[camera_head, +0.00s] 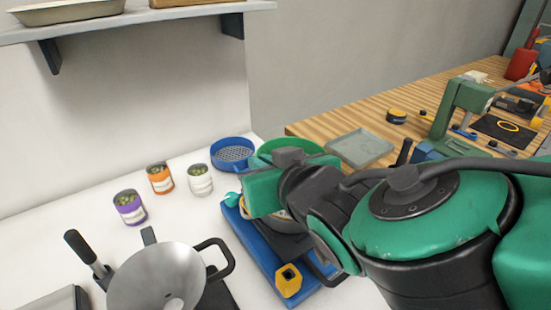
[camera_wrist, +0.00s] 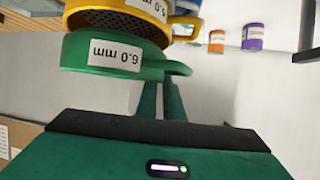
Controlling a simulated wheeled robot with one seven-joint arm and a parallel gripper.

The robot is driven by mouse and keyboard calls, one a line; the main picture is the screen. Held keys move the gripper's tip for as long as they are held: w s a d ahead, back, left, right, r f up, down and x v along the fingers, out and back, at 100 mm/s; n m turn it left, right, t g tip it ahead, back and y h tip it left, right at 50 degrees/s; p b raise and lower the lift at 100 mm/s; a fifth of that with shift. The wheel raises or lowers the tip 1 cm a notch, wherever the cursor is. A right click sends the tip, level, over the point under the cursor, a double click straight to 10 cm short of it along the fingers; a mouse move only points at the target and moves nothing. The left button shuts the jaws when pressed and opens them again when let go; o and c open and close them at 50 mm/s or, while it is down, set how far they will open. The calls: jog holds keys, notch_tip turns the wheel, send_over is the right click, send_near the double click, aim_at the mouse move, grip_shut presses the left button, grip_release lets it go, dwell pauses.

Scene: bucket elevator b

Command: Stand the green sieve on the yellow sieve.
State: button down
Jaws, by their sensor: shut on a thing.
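The green sieve (camera_wrist: 110,65), labelled 6.0 mm, fills the upper left of the upside-down wrist view. My gripper (camera_wrist: 162,88) is shut on its side handle. The yellow sieve (camera_wrist: 82,18) shows beyond it at the top edge, with part of its dark mesh uncovered, so the two look offset. Whether they touch is unclear. In the head view the green sieve's rim (camera_head: 288,143) shows behind my gripper (camera_head: 268,185), which hides most of the yellow sieve there.
A blue machine base (camera_head: 257,248) with a yellow part (camera_head: 288,280) lies under my arm. A blue sieve (camera_head: 233,154), several cans (camera_head: 160,178) and a metal funnel-like pan (camera_head: 160,278) stand on the white counter. A wooden bench (camera_head: 350,118) is at right.

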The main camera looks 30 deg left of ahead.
jog(key=shift+f, duration=0.2)
jog(key=c, duration=1.9)
grip_release()
jog(key=shift+s, duration=0.1)
jog(key=v, duration=1.2)
